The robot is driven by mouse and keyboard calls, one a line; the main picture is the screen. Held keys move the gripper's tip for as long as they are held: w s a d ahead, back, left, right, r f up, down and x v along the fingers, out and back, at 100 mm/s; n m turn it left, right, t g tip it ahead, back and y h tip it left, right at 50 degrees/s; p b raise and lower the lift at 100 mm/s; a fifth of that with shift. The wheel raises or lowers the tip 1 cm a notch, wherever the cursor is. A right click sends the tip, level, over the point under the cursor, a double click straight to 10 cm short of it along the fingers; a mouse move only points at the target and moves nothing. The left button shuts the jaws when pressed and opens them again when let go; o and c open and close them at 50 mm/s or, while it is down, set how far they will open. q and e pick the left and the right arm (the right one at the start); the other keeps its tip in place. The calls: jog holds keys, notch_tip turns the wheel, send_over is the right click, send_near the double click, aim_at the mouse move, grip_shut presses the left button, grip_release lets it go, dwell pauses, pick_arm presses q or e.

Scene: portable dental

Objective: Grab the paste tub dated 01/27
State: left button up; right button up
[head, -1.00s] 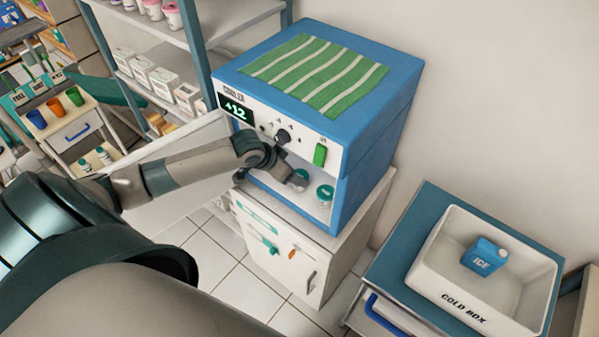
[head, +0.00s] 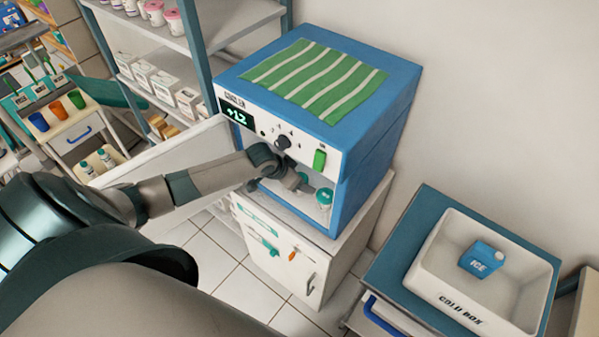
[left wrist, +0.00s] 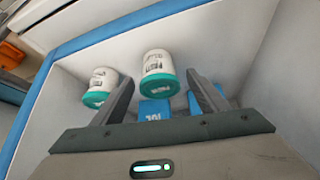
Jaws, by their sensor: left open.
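Two white paste tubs with green lids stand in the open blue cooler (head: 362,165). In the left wrist view, which shows them upside down, one tub (left wrist: 160,66) is ahead between my finger lines, and the other tub (left wrist: 102,84) is to the left, beyond the left finger. Their printing is too small to read a date. In the head view one tub (head: 324,198) shows at the right of the opening; the other is mostly hidden by my gripper. My left gripper (left wrist: 160,82) is open and reaches into the cooler, with nothing visibly clamped. My right gripper is out of view.
Blue ice packs (left wrist: 155,112) lie in the cooler near my fingers. The cooler walls are close around the gripper, and its open door (head: 165,165) is at the left. A white cold box (head: 440,290) with an ice pack (head: 482,260) stands at right.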

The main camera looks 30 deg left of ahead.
pick_arm(q)
jog(key=shift+c, duration=0.4)
jog(key=c, duration=1.1)
jog(key=shift+w+b, duration=0.1)
jog(key=shift+b, duration=0.45)
jog(key=shift+s+a+r, duration=0.1)
jog(key=shift+s, duration=0.1)
jog(key=shift+s+a+r+b, duration=0.1)
jog(key=shift+s+a+b, duration=0.75)
jog(key=shift+s, duration=2)
jog(key=shift+s+a+b, duration=0.7)
jog(key=shift+s+b, duration=0.2)
jog(key=shift+s, duration=1.9)
jog(key=shift+s+a+r+b, duration=0.1)
jog(key=shift+s+a+b, duration=0.75)
jog(key=shift+s, duration=2)
